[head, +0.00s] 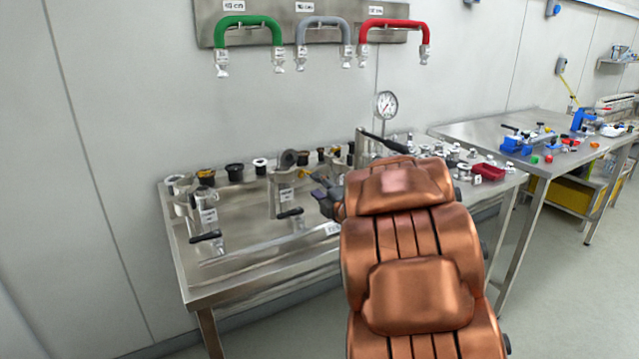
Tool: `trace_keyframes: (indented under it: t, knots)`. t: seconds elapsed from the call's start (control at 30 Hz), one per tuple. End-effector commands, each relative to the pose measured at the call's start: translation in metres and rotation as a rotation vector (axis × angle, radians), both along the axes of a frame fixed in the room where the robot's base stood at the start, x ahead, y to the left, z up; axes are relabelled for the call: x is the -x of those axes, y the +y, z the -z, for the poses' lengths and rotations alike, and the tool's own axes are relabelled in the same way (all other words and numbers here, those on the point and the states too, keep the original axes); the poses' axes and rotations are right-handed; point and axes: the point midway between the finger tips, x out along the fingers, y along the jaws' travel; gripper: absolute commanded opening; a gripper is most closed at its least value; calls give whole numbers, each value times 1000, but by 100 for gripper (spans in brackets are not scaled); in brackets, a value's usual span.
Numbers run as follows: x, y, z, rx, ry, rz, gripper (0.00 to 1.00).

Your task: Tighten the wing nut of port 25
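Several steel ports stand on the steel bench, but their labels are too small to read, so I cannot tell which is port 25. One labelled port (284,198) stands mid-bench, with a dark round part at its top and a small brass-yellow piece (304,174) beside it, possibly a wing nut. Another labelled port (206,212) stands to the left, with a black cap. My gripper (322,192) is just right of the mid-bench port, close to the yellow piece. My copper-coloured arm hides part of it. Whether it touches anything, or is open or shut, I cannot tell.
Black-handled levers (206,237) stick out at the front of the steel bench (270,272). Dark and white caps line its back. Coloured hoses (322,22) hang above. A second table (480,131) stands right.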

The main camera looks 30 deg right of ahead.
Motion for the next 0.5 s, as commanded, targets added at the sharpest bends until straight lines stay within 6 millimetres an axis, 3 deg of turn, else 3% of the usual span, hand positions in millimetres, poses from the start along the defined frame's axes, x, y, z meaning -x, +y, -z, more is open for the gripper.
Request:
trace_keyframes:
  t: [0.17,0.5]
  knots:
    - [-3,-15,-1,3,-4,20,40]
    - [-42,-25,-1,1,-2,31,40]
